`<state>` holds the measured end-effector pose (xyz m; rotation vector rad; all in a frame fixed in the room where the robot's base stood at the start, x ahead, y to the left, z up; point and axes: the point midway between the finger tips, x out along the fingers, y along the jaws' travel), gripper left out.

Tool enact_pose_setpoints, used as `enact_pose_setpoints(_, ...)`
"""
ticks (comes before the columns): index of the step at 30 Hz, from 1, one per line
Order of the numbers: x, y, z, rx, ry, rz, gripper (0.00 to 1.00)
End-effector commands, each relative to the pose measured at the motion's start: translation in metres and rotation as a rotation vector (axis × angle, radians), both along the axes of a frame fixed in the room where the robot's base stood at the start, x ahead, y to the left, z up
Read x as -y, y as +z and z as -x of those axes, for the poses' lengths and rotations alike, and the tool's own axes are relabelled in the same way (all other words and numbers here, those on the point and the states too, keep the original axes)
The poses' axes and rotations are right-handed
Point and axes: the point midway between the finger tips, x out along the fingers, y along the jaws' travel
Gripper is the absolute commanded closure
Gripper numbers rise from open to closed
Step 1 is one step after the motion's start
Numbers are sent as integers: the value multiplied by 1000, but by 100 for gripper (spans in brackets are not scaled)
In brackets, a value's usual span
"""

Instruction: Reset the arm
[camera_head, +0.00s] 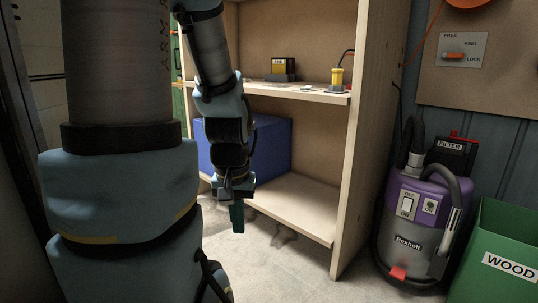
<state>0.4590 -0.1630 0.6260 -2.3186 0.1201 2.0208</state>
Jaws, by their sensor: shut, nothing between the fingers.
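My arm comes down from the top of the head view in front of a wooden shelf unit. My gripper (238,213) points downward, in front of the unit's lower compartment. Its fingers look closed together, with nothing visible held in them. My arm covers part of a blue box (270,148) that sits in the lower compartment behind it.
The wooden shelf (320,97) carries a black and yellow item (281,69) and a small yellow item (337,80) with a cord. A purple and grey vacuum (408,225) and a green bin (495,262) marked WOOD stand at the right. Floor shows before the unit.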

Motion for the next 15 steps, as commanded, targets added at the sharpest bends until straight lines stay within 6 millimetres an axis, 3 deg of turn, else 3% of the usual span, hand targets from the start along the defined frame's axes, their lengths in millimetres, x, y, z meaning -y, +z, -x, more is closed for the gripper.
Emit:
enact_pose_setpoints(1, 0, 30, 0, 1, 0, 0, 100)
enact_pose_setpoints(15, 0, 173, -1, 2, 1, 0, 100)
